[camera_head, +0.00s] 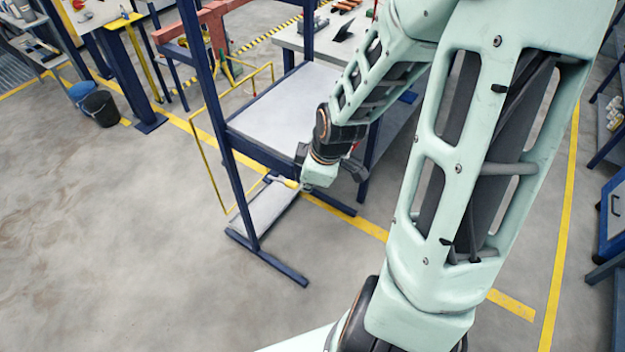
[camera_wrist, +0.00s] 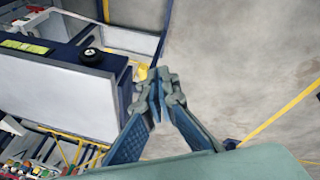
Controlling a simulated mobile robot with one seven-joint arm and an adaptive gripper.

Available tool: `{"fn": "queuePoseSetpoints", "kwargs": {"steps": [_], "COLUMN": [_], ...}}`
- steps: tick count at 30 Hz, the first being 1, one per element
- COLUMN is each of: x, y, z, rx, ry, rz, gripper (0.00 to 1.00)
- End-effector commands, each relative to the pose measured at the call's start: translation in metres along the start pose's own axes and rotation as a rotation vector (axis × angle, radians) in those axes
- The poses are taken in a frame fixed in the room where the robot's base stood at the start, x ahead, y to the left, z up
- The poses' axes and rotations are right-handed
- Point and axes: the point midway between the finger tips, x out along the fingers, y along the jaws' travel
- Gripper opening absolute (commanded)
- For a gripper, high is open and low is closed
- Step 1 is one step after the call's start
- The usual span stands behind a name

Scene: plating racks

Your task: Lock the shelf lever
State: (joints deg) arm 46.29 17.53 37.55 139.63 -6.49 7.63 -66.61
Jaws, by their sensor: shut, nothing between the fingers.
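The shelf is a dark blue metal rack with a pale grey board (camera_head: 285,112), standing left of my arm in the head view. A small yellow piece, perhaps the lever's handle (camera_head: 286,182), shows at the rack's lower front, just left of my wrist. In the wrist view a yellow piece (camera_wrist: 141,73) lies just beyond my fingertips, beside the blue rack end (camera_wrist: 122,85). My gripper (camera_wrist: 157,78) is shut and empty, its tips close to that yellow piece. I cannot tell whether they touch it. The lever's pivot and position are unclear.
A black round knob (camera_wrist: 92,55) sits on the blue rail. A yellow tube frame (camera_head: 205,165) stands on the rack's left side. Black and blue buckets (camera_head: 100,107) stand far left. The floor in front of the rack is clear, with yellow lines.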

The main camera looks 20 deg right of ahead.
Motion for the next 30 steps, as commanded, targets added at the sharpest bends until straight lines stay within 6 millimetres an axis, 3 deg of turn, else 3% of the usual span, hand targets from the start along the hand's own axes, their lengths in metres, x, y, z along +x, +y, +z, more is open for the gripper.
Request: {"fn": "queuePoseSetpoints", "kwargs": {"steps": [9,27,30], "x": [-0.014,-0.014,-0.009], "y": [-0.006,-0.006,-0.002], "z": [0.011,0.012,0.020], "rx": [-0.001,-0.001,0.023], "ry": [0.000,0.000,-0.008], "rz": [0.001,0.001,0.005], "gripper": [0.00,0.00,0.00]}}
